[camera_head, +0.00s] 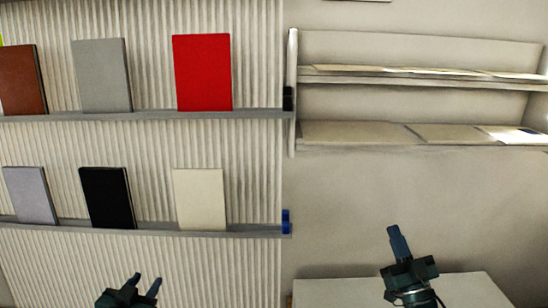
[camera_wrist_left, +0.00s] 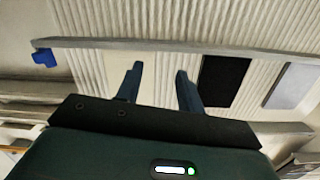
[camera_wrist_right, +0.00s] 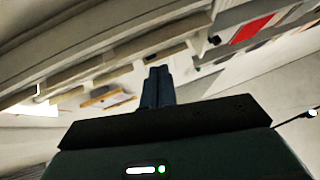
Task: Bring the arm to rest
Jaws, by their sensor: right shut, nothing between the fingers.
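My left gripper (camera_head: 146,283) is at the bottom left of the head view, in front of the ribbed wall and below the lower ledge. Its two fingers stand apart with nothing between them, as the left wrist view (camera_wrist_left: 158,80) also shows. My right gripper (camera_head: 393,232) points upward in front of the plain wall, above the white surface at the bottom right. Its fingers are pressed together and empty, which the right wrist view (camera_wrist_right: 158,80) also shows.
The upper ledge (camera_head: 150,116) holds a brown, a grey and a red book (camera_head: 203,73). The lower ledge (camera_head: 150,231) holds a lavender, a black (camera_head: 107,198) and a cream book. A wall shelf (camera_head: 420,78) hangs at right. A white table (camera_head: 335,292) lies below.

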